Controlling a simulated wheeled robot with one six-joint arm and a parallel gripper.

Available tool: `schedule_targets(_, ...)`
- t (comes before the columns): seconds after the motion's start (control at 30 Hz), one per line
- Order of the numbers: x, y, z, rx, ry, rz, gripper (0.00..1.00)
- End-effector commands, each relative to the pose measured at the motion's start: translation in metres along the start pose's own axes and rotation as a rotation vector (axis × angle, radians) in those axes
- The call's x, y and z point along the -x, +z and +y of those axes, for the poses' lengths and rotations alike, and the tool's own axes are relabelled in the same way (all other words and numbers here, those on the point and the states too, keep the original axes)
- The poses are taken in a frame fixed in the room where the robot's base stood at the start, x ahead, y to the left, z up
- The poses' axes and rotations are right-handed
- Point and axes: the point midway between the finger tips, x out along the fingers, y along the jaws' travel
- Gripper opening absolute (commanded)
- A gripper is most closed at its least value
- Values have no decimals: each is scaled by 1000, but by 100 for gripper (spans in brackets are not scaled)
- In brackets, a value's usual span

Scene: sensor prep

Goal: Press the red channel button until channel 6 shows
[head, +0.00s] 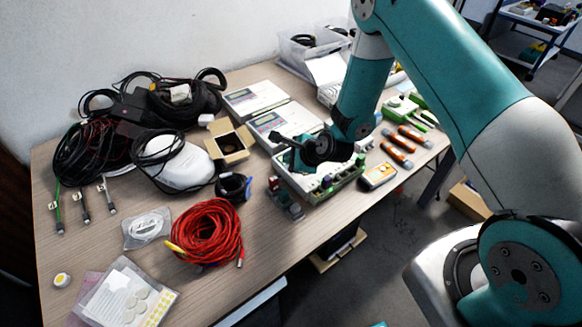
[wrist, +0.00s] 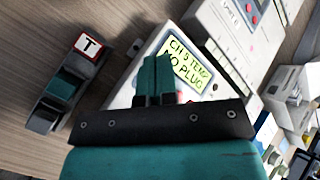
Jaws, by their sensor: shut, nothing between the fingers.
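In the wrist view a pale meter (wrist: 122,92) lies under my gripper. Its green-yellow screen (wrist: 190,66) reads "CH 5 TEMP" and "NO PLUG". My gripper (wrist: 156,60) is shut and empty, its teal fingers over the meter beside the left edge of the screen. A small reddish patch (wrist: 182,97) shows just right of the fingers; it may be the red channel button, mostly hidden behind them. I cannot tell whether the fingertips touch the meter. In the head view my arm's end hides much of this spot.
A dark stand with a "T" label (wrist: 88,44) is left of the meter. In the head view red cable (head: 207,232), a white rounded device (head: 183,165), an open cardboard box (head: 229,143) and a yellow meter (head: 378,175) are nearby. Black cables crowd the back left.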

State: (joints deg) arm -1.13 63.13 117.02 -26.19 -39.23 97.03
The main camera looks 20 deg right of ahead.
Motion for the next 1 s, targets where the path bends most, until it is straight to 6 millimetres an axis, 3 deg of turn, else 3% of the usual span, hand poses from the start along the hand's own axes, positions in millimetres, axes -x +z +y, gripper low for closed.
schedule_targets(1.0, -6, -4, 4, 0, 0, 0, 0)
